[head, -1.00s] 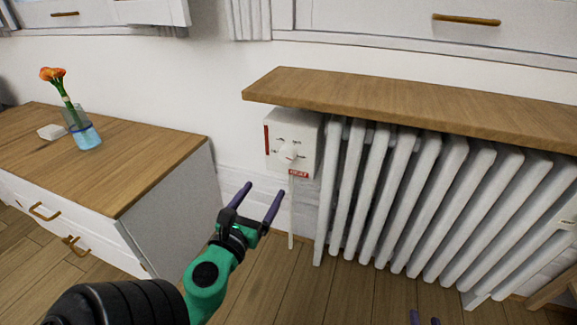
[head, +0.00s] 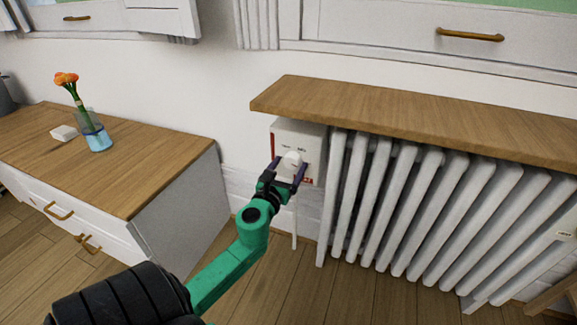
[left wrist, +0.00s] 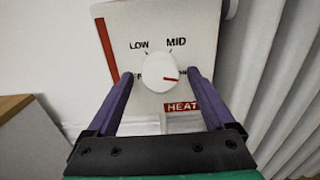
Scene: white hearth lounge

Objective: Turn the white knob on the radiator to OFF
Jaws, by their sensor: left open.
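The white knob (head: 292,158) sits on the front of a white control box (head: 312,140) at the radiator's left end. In the left wrist view the round knob (left wrist: 155,73) has a red mark pointing right, towards a label mostly hidden by a finger. LOW and MID are readable above it; the label at its left is partly covered, only an F showing. My left gripper (head: 289,167) is open, its purple fingers at the left and right of the knob. Whether they touch it I cannot tell. My right gripper is out of view.
The white ribbed radiator (head: 400,205) stands right of the box, under a wooden shelf (head: 400,115) that overhangs the box. A wooden-topped cabinet (head: 150,165) with a flower vase (head: 97,138) stands at the left. Floor between cabinet and radiator is clear.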

